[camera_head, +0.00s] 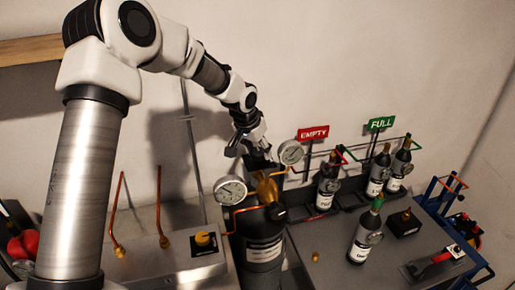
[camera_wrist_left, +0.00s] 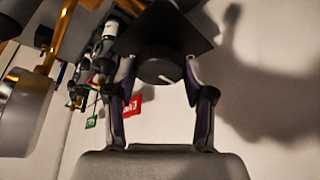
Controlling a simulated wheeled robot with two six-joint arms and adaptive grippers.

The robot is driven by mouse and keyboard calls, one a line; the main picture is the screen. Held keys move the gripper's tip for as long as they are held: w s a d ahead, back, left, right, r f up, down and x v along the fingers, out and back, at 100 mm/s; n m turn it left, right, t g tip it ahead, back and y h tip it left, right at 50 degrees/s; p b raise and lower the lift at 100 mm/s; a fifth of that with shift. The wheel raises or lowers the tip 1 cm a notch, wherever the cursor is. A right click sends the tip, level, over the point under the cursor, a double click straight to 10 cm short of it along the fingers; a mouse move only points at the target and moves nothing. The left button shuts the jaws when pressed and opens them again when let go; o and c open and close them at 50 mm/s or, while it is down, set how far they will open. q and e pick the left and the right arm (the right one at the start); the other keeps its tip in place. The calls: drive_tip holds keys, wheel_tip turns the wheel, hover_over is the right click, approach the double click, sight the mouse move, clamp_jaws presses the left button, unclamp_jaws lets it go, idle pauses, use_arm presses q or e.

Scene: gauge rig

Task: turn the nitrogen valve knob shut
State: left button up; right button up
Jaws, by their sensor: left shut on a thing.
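A large dark gas cylinder (camera_head: 262,275) stands in the middle of the head view; its white label is too small to read. A brass fitting (camera_head: 266,188) with two round gauges (camera_head: 230,190) sits above it. My left gripper (camera_head: 252,147) is at the top of this fitting. In the left wrist view a dark round knob (camera_wrist_left: 160,72) with a small white mark lies between the two fingers of the left gripper (camera_wrist_left: 159,66), which are shut on it. The fingers hide the knob in the head view. My right gripper is not in view.
Small labelled bottles (camera_head: 328,185) stand on the grey bench (camera_head: 335,270) at right, near a red EMPTY sign (camera_head: 313,133) and a green FULL sign (camera_head: 380,124). Copper pipes (camera_head: 162,205) rise at left. The second gauge (camera_head: 290,152) is close beside the gripper.

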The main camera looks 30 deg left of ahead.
use_arm(q)
drive_tip(key=shift+r+m+h+p, duration=0.2)
drive_tip(key=shift+m+h+p, duration=0.2)
drive_tip(key=shift+m+p, duration=0.7)
drive_tip(key=shift+a+f+m+h+p, duration=0.15)
drive_tip(key=shift+m+h+p, duration=0.25)
drive_tip(key=shift+m, duration=0.3)
drive_tip(key=shift+f+m, duration=0.15)
drive_tip(key=shift+m, duration=0.65)
drive_tip(key=m+g+h+b, duration=0.1)
drive_tip(key=m+b, duration=0.1)
drive_tip(key=shift+w+m, duration=0.1)
drive_tip(key=shift+m, duration=0.3)
drive_tip(key=m+h, duration=0.1)
drive_tip(key=m, duration=0.1)
drive_tip(key=shift+a+m+g+b, duration=0.1)
drive_tip(key=shift+m+g+b, duration=0.25)
drive_tip(key=shift+m+g, duration=0.05)
drive_tip(key=m+g, duration=0.1)
drive_tip(key=m, duration=0.1)
drive_tip(key=shift+w+m+h, duration=0.1)
drive_tip(key=shift+m+h, duration=0.2)
drive_tip(key=shift+m+g, duration=0.7)
drive_tip(key=shift+m, duration=1.2)
